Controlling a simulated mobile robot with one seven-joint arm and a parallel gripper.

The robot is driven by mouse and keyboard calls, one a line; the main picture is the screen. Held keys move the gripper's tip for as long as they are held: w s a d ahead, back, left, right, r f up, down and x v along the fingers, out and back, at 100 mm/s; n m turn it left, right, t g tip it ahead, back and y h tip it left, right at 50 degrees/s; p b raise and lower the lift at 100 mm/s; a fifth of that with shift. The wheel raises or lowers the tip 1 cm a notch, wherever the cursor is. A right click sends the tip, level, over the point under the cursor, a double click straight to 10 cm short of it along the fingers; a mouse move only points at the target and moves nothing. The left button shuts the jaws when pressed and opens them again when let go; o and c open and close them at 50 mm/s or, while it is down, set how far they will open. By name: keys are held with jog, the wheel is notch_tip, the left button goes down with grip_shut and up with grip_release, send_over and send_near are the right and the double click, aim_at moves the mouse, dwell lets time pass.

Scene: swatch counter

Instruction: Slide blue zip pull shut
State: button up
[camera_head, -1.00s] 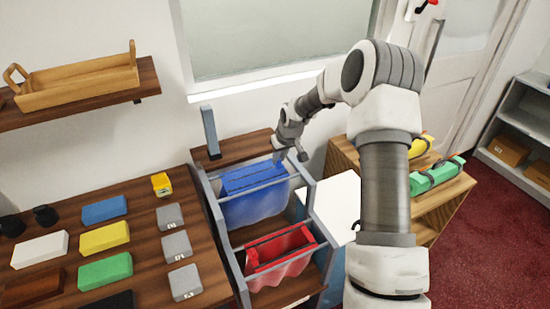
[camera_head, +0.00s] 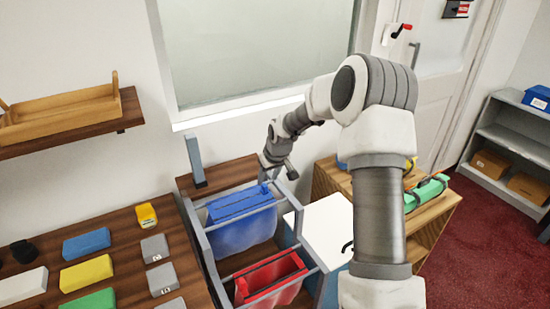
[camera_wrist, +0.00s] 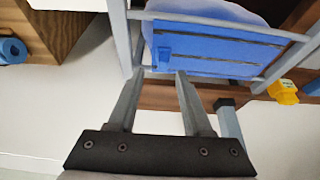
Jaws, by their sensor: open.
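A blue bag (camera_head: 240,228) hangs in a grey frame, its flat top marked by dark zip lines. In the wrist view the bag (camera_wrist: 215,40) lies just beyond my fingertips. A small blue zip pull (camera_wrist: 164,53) stands at the left end of the nearer zip line. My gripper (camera_wrist: 158,73) is open and empty, its fingertips at the near edge of the bag, short of the pull. In the head view my gripper (camera_head: 277,172) is at the bag's far right corner. I cannot make out the pull clearly there.
A red bag (camera_head: 270,280) hangs in front of the blue one. Grey frame bars (camera_wrist: 134,45) run close to my fingers. A grey upright post (camera_head: 195,160) stands at the back left. Colored blocks lie on the counter at left. A green item (camera_head: 428,192) is on the right shelf.

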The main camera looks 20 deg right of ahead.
jog(key=v, duration=1.3)
jog(key=shift+s+r, duration=0.15)
jog(key=shift+r, duration=0.2)
jog(key=s+a+r+t+h, duration=0.1)
jog(key=s+a+r, duration=0.1)
jog(key=s+r, duration=0.5)
jog(key=s+a+r+h, duration=0.1)
jog(key=s+a+r, duration=0.2)
jog(key=s, duration=0.7)
jog(key=s+a+m+y, duration=0.1)
jog(key=s+a+m, duration=0.1)
jog(key=s, duration=1.3)
jog(key=shift+s+f, duration=0.3)
